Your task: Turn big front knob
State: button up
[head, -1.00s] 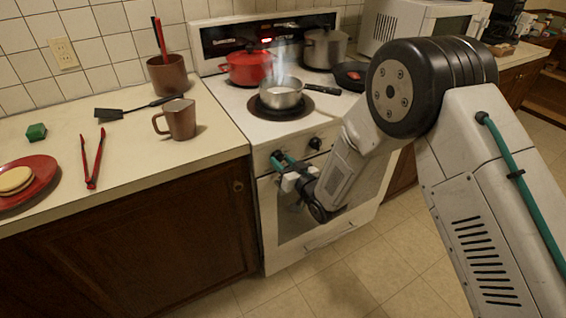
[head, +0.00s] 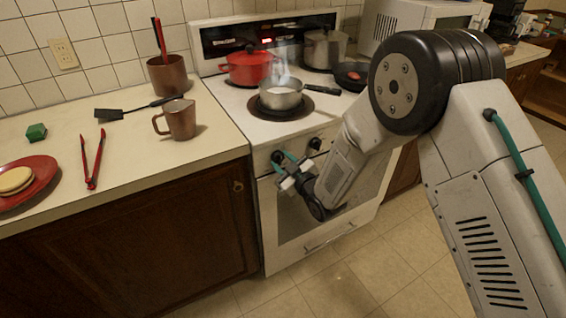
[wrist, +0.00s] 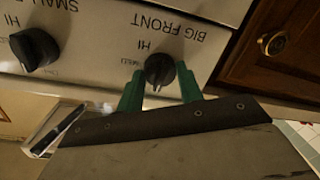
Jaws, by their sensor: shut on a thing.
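The big front knob (wrist: 160,68) is a black dial on the stove's front panel, with the label "BIG FRONT" beside it, upside down in the wrist view. My gripper (wrist: 160,88) has its two green fingers on either side of the knob, shut on it. In the head view my gripper (head: 280,160) is at the left end of the stove panel and partly covers the knob (head: 277,156). The knob's exact setting is hard to read.
The small front knob (wrist: 36,48) sits beside it and also shows in the head view (head: 315,143). A steaming saucepan (head: 282,95) stands on the front burner above, its handle pointing right. A red pot (head: 247,68) is behind. The floor before the stove is clear.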

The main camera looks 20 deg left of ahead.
jog(key=shift+n, duration=0.6)
jog(key=o, duration=1)
jog(key=v, duration=0.7)
jog(key=shift+s+d, duration=0.25)
jog(key=shift+s, duration=0.05)
